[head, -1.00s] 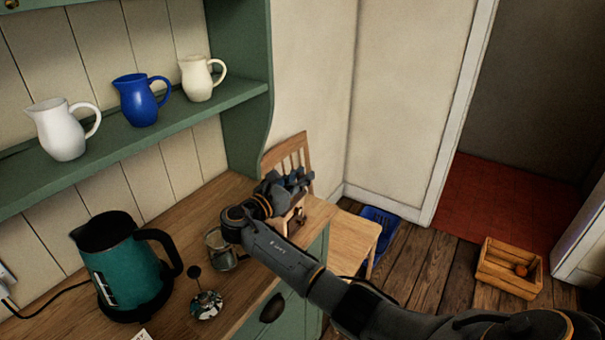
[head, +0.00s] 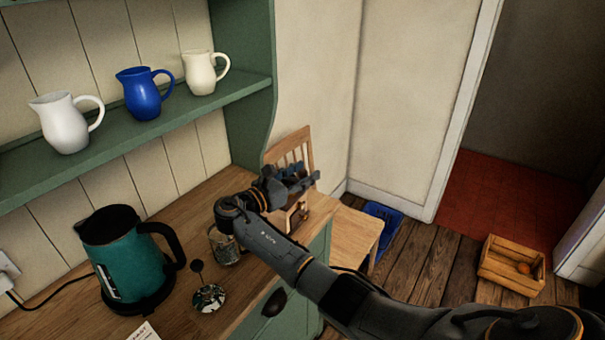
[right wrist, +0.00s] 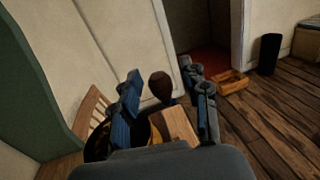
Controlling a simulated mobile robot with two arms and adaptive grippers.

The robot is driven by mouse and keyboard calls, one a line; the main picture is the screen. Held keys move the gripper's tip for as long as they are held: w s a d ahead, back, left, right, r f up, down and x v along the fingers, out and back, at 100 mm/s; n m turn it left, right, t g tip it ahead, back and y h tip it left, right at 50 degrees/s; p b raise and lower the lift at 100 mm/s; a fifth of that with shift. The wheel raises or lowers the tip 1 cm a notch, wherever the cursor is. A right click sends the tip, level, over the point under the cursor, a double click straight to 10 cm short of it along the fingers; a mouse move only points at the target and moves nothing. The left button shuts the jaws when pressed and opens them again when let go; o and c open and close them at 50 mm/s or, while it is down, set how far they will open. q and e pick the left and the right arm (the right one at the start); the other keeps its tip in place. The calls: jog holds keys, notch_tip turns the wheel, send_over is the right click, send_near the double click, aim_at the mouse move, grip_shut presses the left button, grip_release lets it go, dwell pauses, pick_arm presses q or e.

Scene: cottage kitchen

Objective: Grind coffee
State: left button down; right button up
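A wooden coffee grinder (head: 292,217) stands at the far right end of the wooden counter, mostly hidden behind my right gripper in the head view. In the right wrist view a dark brown knob (right wrist: 161,86), apparently its crank knob, shows between the fingers, with part of a dark and brass top (right wrist: 132,137) lower left. My right gripper (right wrist: 162,75) is open, its two fingers apart on either side of the knob. It also shows over the grinder in the head view (head: 301,179). I cannot tell whether it touches the knob. My left gripper is out of view.
A glass jar (head: 222,248), a small round piece with a knobbed rod (head: 208,297) and a teal kettle (head: 128,262) stand on the counter (head: 175,215). Jugs line the green shelf above. A chair (head: 352,233), blue crate (head: 382,217) and wooden crate (head: 503,279) are beyond.

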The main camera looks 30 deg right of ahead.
jog(key=shift+a, duration=0.1)
jog(key=s+a, duration=0.2)
jog(key=a, duration=0.9)
jog(key=shift+s+a, duration=0.15)
jog(key=shift+a, duration=0.15)
